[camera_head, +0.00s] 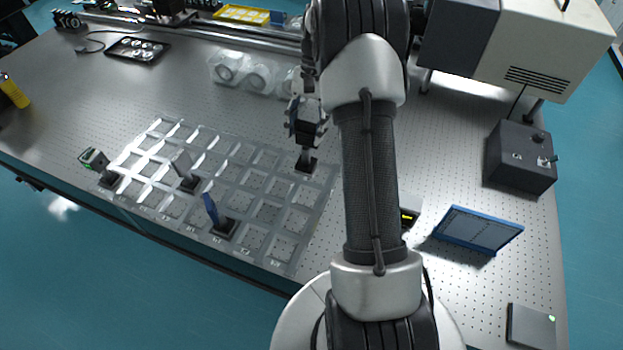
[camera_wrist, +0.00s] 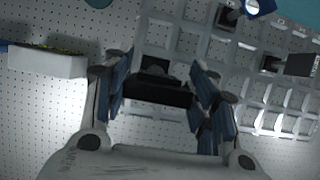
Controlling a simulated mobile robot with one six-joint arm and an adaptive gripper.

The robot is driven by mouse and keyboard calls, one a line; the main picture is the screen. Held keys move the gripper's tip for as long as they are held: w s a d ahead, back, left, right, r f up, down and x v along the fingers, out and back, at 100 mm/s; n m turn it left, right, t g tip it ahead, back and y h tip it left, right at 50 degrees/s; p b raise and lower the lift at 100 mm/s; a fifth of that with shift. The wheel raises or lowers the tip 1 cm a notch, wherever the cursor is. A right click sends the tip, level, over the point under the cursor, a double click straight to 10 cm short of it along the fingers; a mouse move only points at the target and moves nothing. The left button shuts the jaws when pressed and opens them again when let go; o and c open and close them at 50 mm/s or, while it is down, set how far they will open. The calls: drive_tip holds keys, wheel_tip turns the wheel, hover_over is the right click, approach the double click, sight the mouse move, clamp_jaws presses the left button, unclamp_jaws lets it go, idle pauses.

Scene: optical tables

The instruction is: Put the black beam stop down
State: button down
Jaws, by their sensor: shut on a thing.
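My gripper (camera_head: 307,128) points down over the far right corner of the grey grid tray (camera_head: 318,225). It is shut on the black beam stop, whose dark square base (camera_head: 306,164) shows below the fingers, at or just above a corner compartment. I cannot tell whether the base touches the tray floor. In the wrist view the black beam stop (camera_wrist: 158,92) lies between the blue-padded fingers of my gripper (camera_wrist: 165,85). The fingers hide part of its upper body in the head view.
The tray also holds a blue upright part (camera_head: 211,208), a grey plate (camera_head: 182,164) and a green-and-black part (camera_head: 95,158), all on dark bases. Clear containers (camera_head: 258,76) stand behind the tray. A black control box (camera_head: 519,157) and a blue-framed panel (camera_head: 478,231) are at the right.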

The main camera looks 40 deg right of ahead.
sight(307, 168)
wheel_tip(307, 168, down, 16)
drive_tip(key=b, duration=0.2)
drive_tip(key=shift+f+b, duration=0.1)
drive_tip(key=shift+b, duration=0.2)
drive_tip(key=shift+f, duration=0.15)
drive_tip(key=c, duration=0.6)
unclamp_jaws()
drive_tip(key=shift+c, duration=0.2)
